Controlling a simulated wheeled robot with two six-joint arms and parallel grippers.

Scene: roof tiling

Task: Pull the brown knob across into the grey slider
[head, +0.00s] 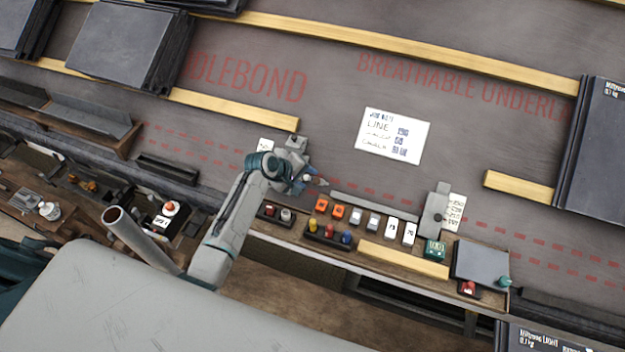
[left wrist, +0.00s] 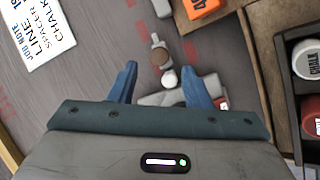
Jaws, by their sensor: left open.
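The brown knob (left wrist: 160,57) shows in the left wrist view, round and dark, with a short grey piece beyond it. A white round end (left wrist: 168,78) and a pale grey part lie nearer, between my fingers. My left gripper (left wrist: 163,82) is open, its blue fingers apart on either side, with the brown knob just past the fingertips. In the head view my left gripper (head: 311,182) is over the rear edge of the bench, largely hiding the knob. My right gripper is not in view.
Orange and white blocks (head: 338,211) and small coloured pots (head: 328,234) line the bench to the right of my left gripper. A grey rail (head: 375,203) runs behind them. A white note (head: 393,136) lies on the dark roof, with free room around it.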

